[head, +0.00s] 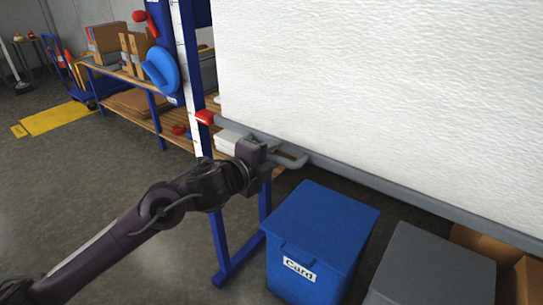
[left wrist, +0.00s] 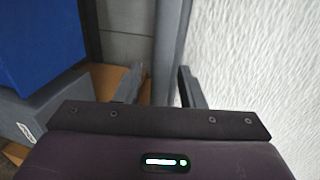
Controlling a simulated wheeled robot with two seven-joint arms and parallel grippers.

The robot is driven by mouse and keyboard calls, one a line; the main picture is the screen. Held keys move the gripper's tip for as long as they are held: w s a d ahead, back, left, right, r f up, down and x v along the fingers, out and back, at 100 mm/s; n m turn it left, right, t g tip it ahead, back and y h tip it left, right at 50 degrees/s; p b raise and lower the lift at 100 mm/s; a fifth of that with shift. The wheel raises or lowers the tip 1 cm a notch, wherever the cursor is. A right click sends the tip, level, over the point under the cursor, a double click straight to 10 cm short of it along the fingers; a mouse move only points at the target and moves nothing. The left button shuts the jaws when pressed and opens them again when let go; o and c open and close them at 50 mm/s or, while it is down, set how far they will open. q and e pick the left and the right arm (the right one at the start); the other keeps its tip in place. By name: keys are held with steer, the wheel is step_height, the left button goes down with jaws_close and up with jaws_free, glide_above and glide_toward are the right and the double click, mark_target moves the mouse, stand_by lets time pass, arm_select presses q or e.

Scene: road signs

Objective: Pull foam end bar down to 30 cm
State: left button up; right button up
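The white foam sheet (head: 390,80) hangs at the right, with the grey end bar (head: 400,190) along its lower edge. A grey handle (head: 297,161) sticks out from the bar near its left end. A red tip (head: 205,117) on that end lies beside a white upright scale (head: 188,70); its numbers are too small to read. My left gripper (head: 277,152) is at the handle. In the left wrist view its fingers (left wrist: 160,87) are apart, with a grey bar (left wrist: 166,45) showing between them. I cannot tell whether they touch it. My right gripper is out of view.
A blue bin labelled "Card" (head: 325,235) and a grey bin (head: 435,265) stand below the bar, with cardboard boxes (head: 525,280) at the right. A wooden bench with blue legs (head: 155,120) stands behind.

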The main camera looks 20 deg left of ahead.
arm_select(q)
steer(key=v, duration=0.6)
steer(key=shift+s+a, duration=0.2)
steer(key=shift+s, duration=0.1)
steer(key=shift+s+a+r, duration=0.1)
steer(key=shift+s+r, duration=0.05)
steer(key=shift+s, duration=0.4)
